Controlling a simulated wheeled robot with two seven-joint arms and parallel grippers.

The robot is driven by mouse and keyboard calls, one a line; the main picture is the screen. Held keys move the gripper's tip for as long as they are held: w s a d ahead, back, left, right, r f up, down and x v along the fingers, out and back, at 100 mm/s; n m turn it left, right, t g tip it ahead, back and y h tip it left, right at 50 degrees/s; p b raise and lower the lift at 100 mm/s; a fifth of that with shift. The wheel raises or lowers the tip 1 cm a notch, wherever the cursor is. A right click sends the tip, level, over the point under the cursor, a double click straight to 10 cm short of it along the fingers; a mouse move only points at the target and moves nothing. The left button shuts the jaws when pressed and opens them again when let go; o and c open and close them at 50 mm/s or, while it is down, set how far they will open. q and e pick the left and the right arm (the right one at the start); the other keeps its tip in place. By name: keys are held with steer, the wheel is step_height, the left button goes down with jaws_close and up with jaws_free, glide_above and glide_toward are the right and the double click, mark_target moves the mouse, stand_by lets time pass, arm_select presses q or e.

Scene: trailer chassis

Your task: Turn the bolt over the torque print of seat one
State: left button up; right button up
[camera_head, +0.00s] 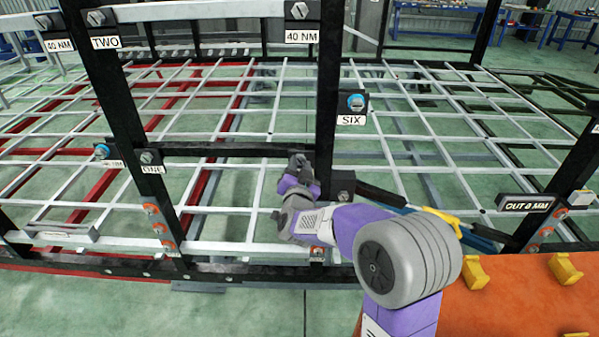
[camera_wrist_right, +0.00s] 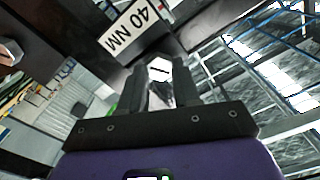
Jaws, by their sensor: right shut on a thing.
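The seat marked ONE (camera_head: 152,168) is on the dark frame at left, with a grey hex bolt (camera_head: 149,157) above its label. To its left is a pale, hard-to-read print (camera_head: 112,164) under a blue-ringed bolt (camera_head: 103,151). My right gripper (camera_head: 301,162) is beside the middle dark post, well right of that label. The right wrist view shows its jaws (camera_wrist_right: 160,82) shut on a bright bolt head (camera_wrist_right: 158,70). A 40 NM print (camera_wrist_right: 128,28) stands just beyond it. The bolt is hidden in the head view. My left gripper is out of view.
Seat SIX (camera_head: 351,120) has a blue-ringed bolt (camera_head: 355,102). A grey bolt (camera_head: 344,196) sits low on the middle post, close to my right arm. Dark posts and a light grid surround the gripper. An orange table (camera_head: 500,310) with yellow blocks is at lower right.

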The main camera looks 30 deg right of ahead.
steer(key=shift+a+f, duration=0.1)
steer(key=shift+f, duration=0.1)
stand_by(0.4)
steer(key=o, duration=0.7)
steer(key=shift+c, duration=0.2)
steer(key=o, duration=0.4)
steer(key=shift+r, duration=0.15)
steer(key=shift+s, duration=0.1)
steer(key=p+v, duration=0.1)
steer(key=v, duration=0.6)
steer(key=shift+s+a, duration=0.15)
steer(key=shift+s, duration=0.05)
